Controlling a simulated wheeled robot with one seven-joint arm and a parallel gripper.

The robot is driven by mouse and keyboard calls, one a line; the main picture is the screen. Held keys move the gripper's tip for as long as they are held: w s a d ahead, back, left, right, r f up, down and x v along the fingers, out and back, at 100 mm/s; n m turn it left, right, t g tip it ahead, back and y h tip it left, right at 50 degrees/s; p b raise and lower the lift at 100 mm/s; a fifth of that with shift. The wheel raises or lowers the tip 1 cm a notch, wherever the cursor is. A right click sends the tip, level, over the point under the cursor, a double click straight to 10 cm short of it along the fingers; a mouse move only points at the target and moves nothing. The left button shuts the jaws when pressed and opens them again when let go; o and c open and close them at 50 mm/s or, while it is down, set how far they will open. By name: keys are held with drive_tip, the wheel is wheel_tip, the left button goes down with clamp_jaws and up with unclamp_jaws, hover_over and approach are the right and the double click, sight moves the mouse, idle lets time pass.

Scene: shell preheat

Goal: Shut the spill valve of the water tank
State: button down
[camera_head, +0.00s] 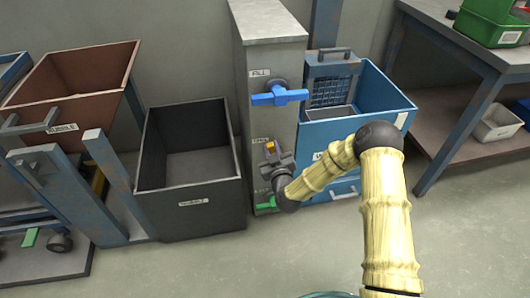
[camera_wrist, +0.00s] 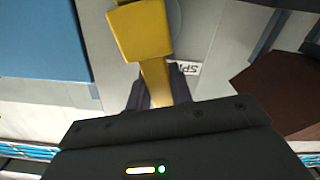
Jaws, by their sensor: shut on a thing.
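The grey tank column (camera_head: 268,60) stands in the middle of the head view, with three coloured valves on its front. The yellow spill valve handle (camera_head: 271,147) is the middle one, mostly hidden by my gripper (camera_head: 280,162). In the wrist view the yellow handle (camera_wrist: 145,32) runs between the dark fingers of my gripper (camera_wrist: 160,88), which are shut on it. A label (camera_wrist: 187,69) starting "SP" shows beside it. The blue valve handle (camera_head: 280,96) sits above and lies crosswise. The green valve handle (camera_head: 266,205) is low, partly behind my wrist.
A dark bin (camera_head: 190,195) stands left of the column, and a brown rubble bin (camera_head: 70,80) is farther left. A blue tub (camera_head: 385,90) with a grate stands close on the right. A workbench (camera_head: 470,50) is at far right. The floor in front is clear.

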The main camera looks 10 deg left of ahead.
drive_tip(key=n, duration=0.1)
drive_tip(key=a+n, duration=0.1)
drive_tip(key=n, duration=0.2)
drive_tip(key=shift+s+a+f+p, duration=0.3)
drive_tip(key=shift+s+f+p, duration=0.1)
drive_tip(key=n, duration=0.1)
drive_tip(key=f+n, duration=0.1)
drive_tip(key=a+n, duration=0.1)
drive_tip(key=shift+s+f+n, duration=0.2)
drive_tip(key=shift+s+n, duration=0.1)
drive_tip(key=f+n, duration=0.1)
drive_tip(key=n, duration=0.2)
drive_tip(key=shift+s+a+f+n, duration=0.15)
drive_tip(key=shift+a+f+n, duration=0.15)
drive_tip(key=shift+a+f, duration=0.05)
drive_tip(key=shift+f+n, duration=0.5)
drive_tip(key=shift+n, duration=0.5)
drive_tip(key=shift+a+f+n, duration=0.1)
drive_tip(key=shift+f+n, duration=0.05)
drive_tip(key=shift+n, duration=0.25)
drive_tip(key=shift+f, duration=0.1)
drive_tip(key=shift+d, duration=0.2)
drive_tip(key=c, duration=1.3)
unclamp_jaws()
drive_tip(key=shift+o, duration=0.3)
drive_tip(key=shift+a, duration=0.1)
